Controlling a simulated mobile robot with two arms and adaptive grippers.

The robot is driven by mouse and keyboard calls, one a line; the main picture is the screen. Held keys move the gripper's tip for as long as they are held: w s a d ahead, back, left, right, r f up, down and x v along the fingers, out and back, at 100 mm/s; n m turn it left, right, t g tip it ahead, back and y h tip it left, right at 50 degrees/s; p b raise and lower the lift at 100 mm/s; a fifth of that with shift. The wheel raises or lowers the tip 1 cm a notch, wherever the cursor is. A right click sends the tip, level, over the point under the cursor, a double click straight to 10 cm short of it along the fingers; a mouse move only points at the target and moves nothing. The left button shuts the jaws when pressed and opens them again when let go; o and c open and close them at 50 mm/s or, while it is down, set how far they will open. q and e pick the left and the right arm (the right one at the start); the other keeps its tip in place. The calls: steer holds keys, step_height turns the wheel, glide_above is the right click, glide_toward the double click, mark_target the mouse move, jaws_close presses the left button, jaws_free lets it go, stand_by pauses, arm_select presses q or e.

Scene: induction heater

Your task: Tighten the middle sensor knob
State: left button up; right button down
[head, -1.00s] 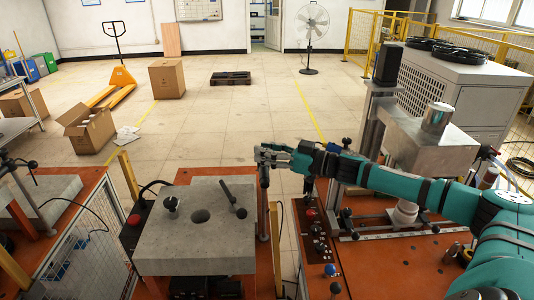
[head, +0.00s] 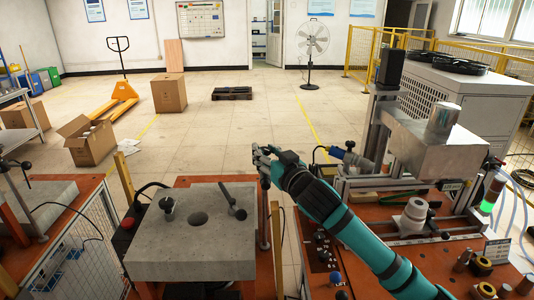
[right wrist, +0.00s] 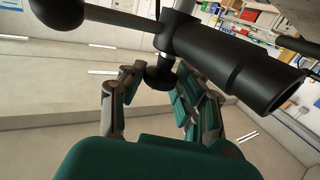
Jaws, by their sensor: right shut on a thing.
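My right gripper (head: 262,153) is at the top of the metal post (head: 264,222) beside the right edge of the grey block. In the right wrist view its two fingers (right wrist: 156,82) are closed on a round black knob (right wrist: 160,76). The knob sits under a black holder that carries a thick black cylindrical sensor (right wrist: 235,62), pointing right. Another black handle with a rounded end (right wrist: 75,12) reaches to the upper left. Whether the gripped knob is the middle one cannot be told. My left gripper is not in view.
An orange bench (head: 375,222) with a heater unit (head: 435,145) and a button panel stands to the right.

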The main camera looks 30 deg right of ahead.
steer(key=shift+r+h, duration=0.1)
steer(key=shift+h, duration=0.4)
steer(key=c, duration=0.9)
jaws_free()
steer(key=shift+c, duration=0.2)
steer(key=s+a, duration=0.2)
steer(key=s, duration=1)
